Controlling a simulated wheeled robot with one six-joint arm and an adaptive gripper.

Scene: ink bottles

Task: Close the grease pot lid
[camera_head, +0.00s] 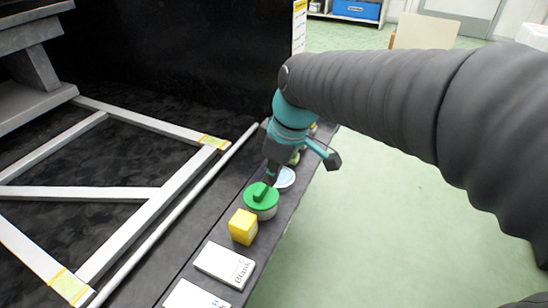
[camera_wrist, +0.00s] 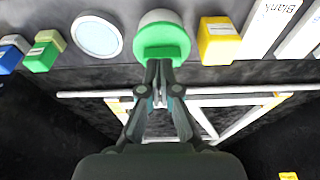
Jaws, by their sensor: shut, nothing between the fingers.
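The pot with the green lid (camera_head: 262,194) stands on the dark bench near its edge. In the wrist view the white body (camera_wrist: 160,17) shows above the lid. My gripper (camera_head: 269,181) is shut and empty, pointing down at the lid's far side. In the wrist view its fingertips (camera_wrist: 158,63) overlap the lid's lower edge; contact is not clear.
A yellow box (camera_head: 243,227) stands close in front of the pot, with white labelled boxes (camera_head: 224,265) beyond. A pale blue round item (camera_head: 286,178) sits right behind it. Green and blue bottles (camera_wrist: 44,52) stand farther along. A white frame (camera_head: 150,192) lies left.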

